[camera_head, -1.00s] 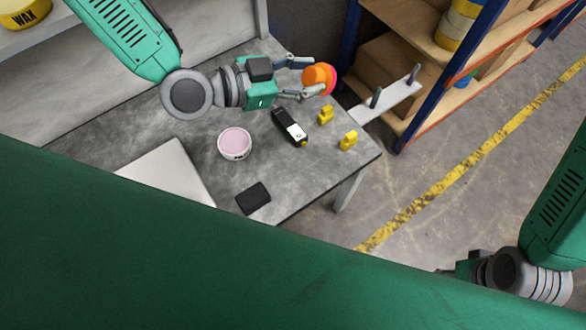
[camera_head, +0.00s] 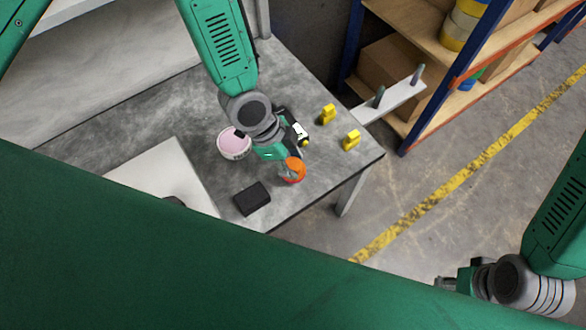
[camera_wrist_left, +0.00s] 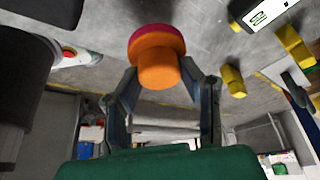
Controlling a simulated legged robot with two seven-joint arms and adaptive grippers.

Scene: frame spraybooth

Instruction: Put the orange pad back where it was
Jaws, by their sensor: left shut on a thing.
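The orange pad (camera_head: 295,170), a short round piece with a darker pink-red face, is held by my left gripper (camera_head: 285,172) over the front part of the grey table. In the left wrist view the pad (camera_wrist_left: 157,68) sits between the two fingers of the left gripper (camera_wrist_left: 160,82), its red face turned away from the palm. I cannot tell its height above the table. My right gripper (camera_head: 450,284) is at the lower right, away from the table, too small and partly hidden to read its fingers.
A pink-topped round tub (camera_head: 232,144), a black block (camera_head: 252,198) and two yellow pieces (camera_head: 328,113) stand on the grey table (camera_head: 320,178). The black tool with a white label (camera_head: 300,132) is partly behind my arm. A white bracket (camera_head: 395,101) with two grey pegs juts out beyond the table.

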